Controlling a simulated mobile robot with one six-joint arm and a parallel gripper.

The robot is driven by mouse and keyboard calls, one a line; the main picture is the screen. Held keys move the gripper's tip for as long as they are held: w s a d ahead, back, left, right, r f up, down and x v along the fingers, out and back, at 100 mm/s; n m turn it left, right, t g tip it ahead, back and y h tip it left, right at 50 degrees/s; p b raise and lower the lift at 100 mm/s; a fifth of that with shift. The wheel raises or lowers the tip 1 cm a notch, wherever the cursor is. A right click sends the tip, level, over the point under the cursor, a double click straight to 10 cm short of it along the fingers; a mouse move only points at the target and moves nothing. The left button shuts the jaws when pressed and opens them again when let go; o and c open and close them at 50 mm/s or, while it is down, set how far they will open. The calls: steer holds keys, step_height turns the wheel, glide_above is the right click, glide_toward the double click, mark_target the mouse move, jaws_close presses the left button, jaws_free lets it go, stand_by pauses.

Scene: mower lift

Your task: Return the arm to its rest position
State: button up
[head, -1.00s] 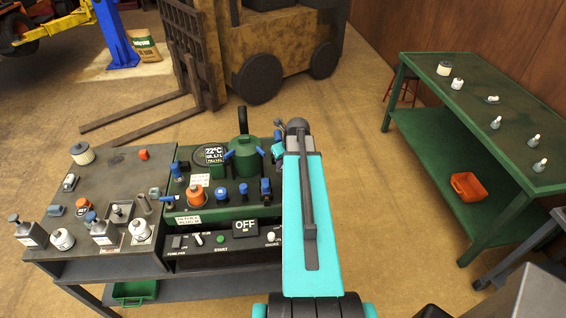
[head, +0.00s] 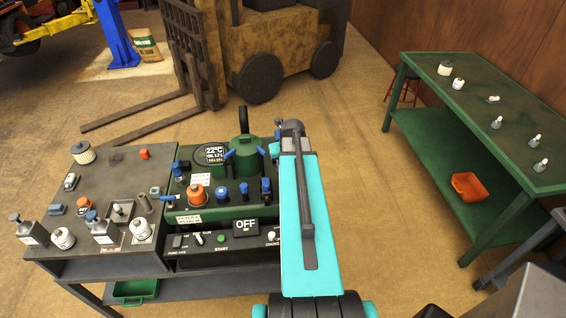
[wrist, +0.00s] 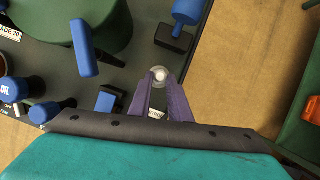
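My turquoise arm (head: 302,225) reaches forward over the right part of the green machine console (head: 222,212). In the head view the arm hides my gripper. In the wrist view the two purple fingers of my gripper (wrist: 161,88) stand apart with a gap between them. A small round pale fitting (wrist: 160,73) shows at the fingertips; I cannot tell whether they touch it. A label shows between the fingers lower down.
The console has a green tank (head: 244,155), blue levers, an orange cap (head: 196,194) and an OFF display (head: 246,227). A grey bench (head: 110,180) holds bottles at left. A green bench (head: 480,110) stands right, with open floor between. A forklift (head: 285,45) is behind.

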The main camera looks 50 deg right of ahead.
steer(key=o, duration=0.4)
steer(key=shift+s, duration=0.1)
steer(key=shift+c, duration=0.2)
steer(key=shift+r, duration=0.1)
step_height(320, 180, up, 8)
stand_by(0.7)
stand_by(0.5)
